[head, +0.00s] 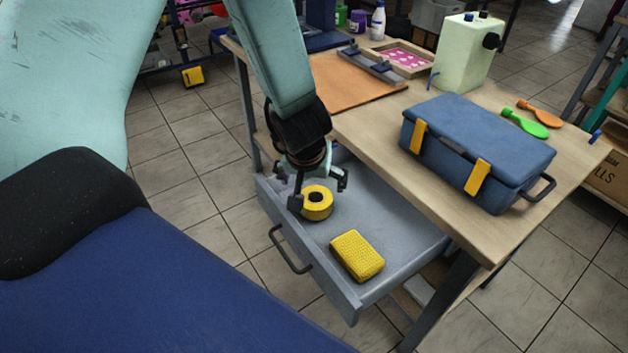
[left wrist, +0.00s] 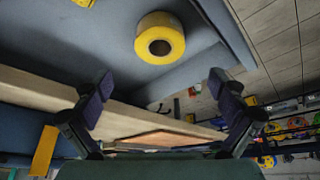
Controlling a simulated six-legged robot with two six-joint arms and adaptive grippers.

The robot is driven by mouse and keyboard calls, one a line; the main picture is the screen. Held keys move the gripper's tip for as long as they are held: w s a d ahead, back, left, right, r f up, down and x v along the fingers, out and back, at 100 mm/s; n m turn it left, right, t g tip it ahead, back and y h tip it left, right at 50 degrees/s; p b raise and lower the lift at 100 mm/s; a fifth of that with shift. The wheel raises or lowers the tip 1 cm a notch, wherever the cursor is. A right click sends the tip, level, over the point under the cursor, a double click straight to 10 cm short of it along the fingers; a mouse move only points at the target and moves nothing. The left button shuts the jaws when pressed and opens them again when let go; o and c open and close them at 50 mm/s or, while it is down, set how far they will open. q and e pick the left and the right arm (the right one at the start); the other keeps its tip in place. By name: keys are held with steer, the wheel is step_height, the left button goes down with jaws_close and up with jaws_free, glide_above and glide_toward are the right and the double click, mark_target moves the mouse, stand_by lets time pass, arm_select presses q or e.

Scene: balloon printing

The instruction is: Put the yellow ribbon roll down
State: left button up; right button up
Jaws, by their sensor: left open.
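The yellow ribbon roll (head: 317,203) lies flat in the open grey drawer (head: 395,232), towards its back left part. My left gripper (head: 319,188) is just above and behind the roll, with its fingers spread apart. In the left wrist view the roll (left wrist: 160,38) sits on the drawer floor beyond the open fingertips (left wrist: 160,86), and nothing is between the fingers. I cannot tell in the head view whether a finger touches the roll's side. My right gripper is not in view.
A yellow sponge-like block (head: 357,256) lies in the drawer, in front of the roll. The drawer's right part is free.

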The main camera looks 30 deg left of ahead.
arm_select(q)
steer(key=shift+p+v, duration=0.4)
steer(key=shift+v, duration=0.75)
